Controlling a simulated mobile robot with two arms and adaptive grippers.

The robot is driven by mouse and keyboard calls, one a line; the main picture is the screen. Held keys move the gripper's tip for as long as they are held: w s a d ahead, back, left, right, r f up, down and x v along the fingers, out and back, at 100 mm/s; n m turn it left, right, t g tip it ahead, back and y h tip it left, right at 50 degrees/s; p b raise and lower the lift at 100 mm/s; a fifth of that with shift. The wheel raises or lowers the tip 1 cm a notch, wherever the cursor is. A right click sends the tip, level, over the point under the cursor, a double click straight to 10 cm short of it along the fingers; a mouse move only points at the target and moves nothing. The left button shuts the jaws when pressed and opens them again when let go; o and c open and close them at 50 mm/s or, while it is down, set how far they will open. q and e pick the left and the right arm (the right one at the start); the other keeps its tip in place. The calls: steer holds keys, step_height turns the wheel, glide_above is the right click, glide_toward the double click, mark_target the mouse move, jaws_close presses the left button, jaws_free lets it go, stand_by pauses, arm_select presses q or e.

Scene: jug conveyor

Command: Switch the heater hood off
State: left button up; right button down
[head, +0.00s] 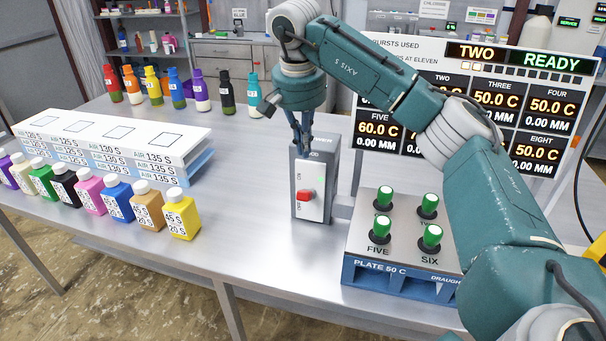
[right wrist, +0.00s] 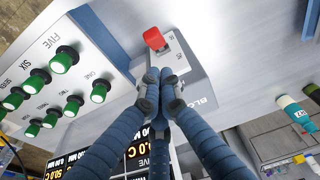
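A grey switch box (head: 325,165) stands near the middle of the table, with partly covered lettering on its top. Its pale front plate carries a red switch (head: 306,196), low on the plate. In the right wrist view the red switch (right wrist: 155,39) sticks out from its plate, just beyond my fingertips. I cannot read for sure which position it is in. My right gripper (head: 303,150) points down at the upper front of the box, above the switch. Its fingers (right wrist: 160,82) are drawn together with nothing visible between them, apart from the switch. My left gripper is not in view.
A display board (head: 480,52) rises behind. At left is a white rack (head: 100,133) with several coloured bottles before it and more behind. Bare table lies left of the box.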

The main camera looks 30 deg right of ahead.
steer(key=p, duration=0.2)
glide_above(305, 196)
steer(key=w+d, duration=0.2)
steer(key=f, duration=0.7)
steer(key=shift+w+a, duration=0.15)
steer(key=shift+a, duration=0.05)
step_height(305, 196, down, 2)
steer(key=shift+w+d+f, duration=0.1)
steer(key=shift+w+d, duration=0.05)
steer(key=shift+f+p, duration=0.25)
steer(key=shift+p, duration=0.05)
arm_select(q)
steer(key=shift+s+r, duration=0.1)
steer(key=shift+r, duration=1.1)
arm_select(e)
steer(key=shift+f, duration=0.15)
steer(key=shift+w, duration=0.15)
